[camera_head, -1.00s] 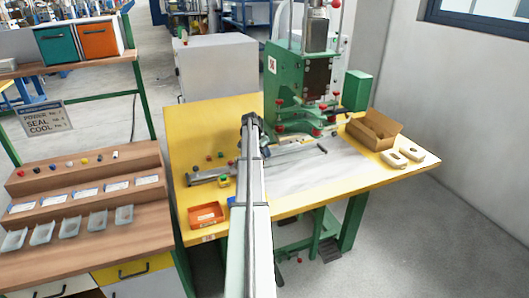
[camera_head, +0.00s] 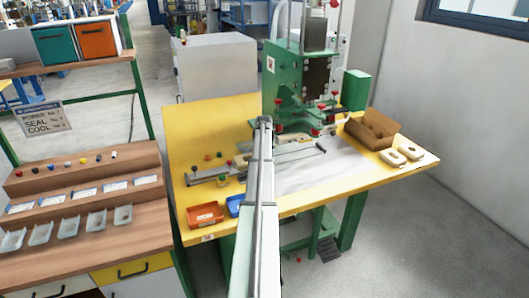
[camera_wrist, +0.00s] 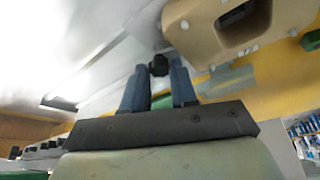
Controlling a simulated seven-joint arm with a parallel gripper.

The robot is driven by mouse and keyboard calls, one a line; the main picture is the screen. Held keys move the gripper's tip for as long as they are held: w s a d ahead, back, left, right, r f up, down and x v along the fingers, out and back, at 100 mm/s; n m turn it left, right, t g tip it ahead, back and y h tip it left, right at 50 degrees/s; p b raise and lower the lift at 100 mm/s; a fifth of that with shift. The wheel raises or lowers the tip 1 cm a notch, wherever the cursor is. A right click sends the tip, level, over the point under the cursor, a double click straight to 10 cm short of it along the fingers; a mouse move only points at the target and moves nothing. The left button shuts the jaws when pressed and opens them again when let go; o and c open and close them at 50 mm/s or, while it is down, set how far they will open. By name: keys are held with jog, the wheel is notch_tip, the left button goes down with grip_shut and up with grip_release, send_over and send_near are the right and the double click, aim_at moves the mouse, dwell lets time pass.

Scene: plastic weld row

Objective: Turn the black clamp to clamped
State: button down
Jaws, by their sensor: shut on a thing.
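In the wrist view the two blue-grey fingers of my gripper (camera_wrist: 158,72) stand close together around a small black knob (camera_wrist: 158,65). It looks like the handle of the black clamp, and the fingers are shut on it. The rest of the clamp is hidden or blurred. A beige moulded part (camera_wrist: 207,35) with a dark opening sits just beyond, to the right of the knob. In the head view my arm hides the fingers and the clamp; the arm's far end is over the yellow bench (camera_head: 190,130), in front of the green press (camera_head: 283,85).
An orange tray (camera_head: 205,215) and a blue tray (camera_head: 234,205) lie left of my arm. A thin rod with a black end (camera_head: 321,148) lies right of it. A cardboard box (camera_head: 371,131) and pale parts (camera_head: 410,152) are at the right. The bench's front right is clear.

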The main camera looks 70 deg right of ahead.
jog(key=shift+n+t, duration=0.3)
jog(key=shift+n, duration=0.3)
jog(key=c, duration=1)
grip_release()
jog(key=shift+o, duration=0.6)
jog(key=shift+y, duration=0.3)
jog(key=shift+w, duration=0.15)
